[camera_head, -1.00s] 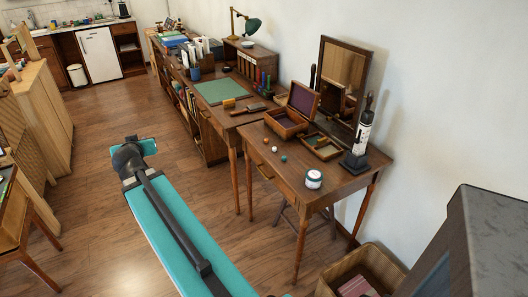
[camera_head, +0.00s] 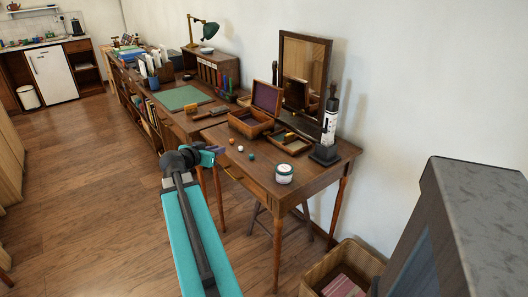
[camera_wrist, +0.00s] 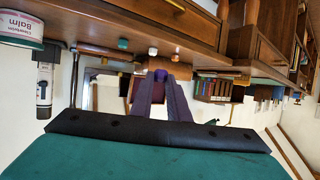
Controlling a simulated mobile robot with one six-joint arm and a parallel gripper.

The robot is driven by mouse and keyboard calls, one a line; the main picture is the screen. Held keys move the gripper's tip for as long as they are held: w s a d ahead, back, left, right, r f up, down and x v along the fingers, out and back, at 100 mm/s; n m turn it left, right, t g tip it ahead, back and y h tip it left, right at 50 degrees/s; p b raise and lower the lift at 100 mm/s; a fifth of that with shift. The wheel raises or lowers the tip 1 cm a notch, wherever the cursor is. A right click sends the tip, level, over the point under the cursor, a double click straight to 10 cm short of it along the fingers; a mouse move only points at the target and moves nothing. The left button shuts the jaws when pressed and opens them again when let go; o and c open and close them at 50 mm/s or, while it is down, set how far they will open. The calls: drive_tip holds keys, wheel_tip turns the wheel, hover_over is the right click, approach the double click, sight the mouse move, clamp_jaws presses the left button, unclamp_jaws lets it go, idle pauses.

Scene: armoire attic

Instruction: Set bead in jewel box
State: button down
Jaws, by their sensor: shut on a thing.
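My gripper (camera_wrist: 163,76) is shut on a small orange-brown thing (camera_wrist: 160,74) that looks like a bead; its shape is partly hidden between the purple fingers. In the head view my gripper (camera_head: 212,154) is at the left front edge of the dressing table, its held thing too small to make out. The jewel box (camera_head: 250,129) stands open on the table behind my gripper, its lid raised, with purple lining. An orange bead (camera_head: 231,141), a white bead (camera_head: 240,148) and a teal bead (camera_head: 252,157) lie in a row in front of the box.
A white jar (camera_head: 284,174) stands right of the beads. A small tray (camera_head: 291,143), a mirror (camera_head: 305,70) and a dark-based white device (camera_head: 328,140) stand behind. A desk with a green mat (camera_head: 183,98) adjoins on the left. An open crate (camera_head: 330,270) sits on the floor.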

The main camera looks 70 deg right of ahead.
drive_tip(key=shift+m+g, duration=0.6)
drive_tip(key=shift+g, duration=0.1)
drive_tip(key=s, duration=0.1)
drive_tip(key=s+d, duration=0.1)
drive_tip(key=s, duration=0.1)
drive_tip(key=s+d+f, duration=0.1)
drive_tip(key=shift+s+d+b, duration=0.1)
drive_tip(key=shift+s+b, duration=0.25)
drive_tip(key=shift+s, duration=0.05)
drive_tip(key=shift+f, duration=0.1)
drive_tip(key=p, duration=0.2)
hover_over(261, 152)
drive_tip(key=shift+f, duration=0.7)
drive_tip(key=shift+b, duration=0.3)
drive_tip(key=shift+f, duration=1.8)
drive_tip(key=shift+f, duration=0.15)
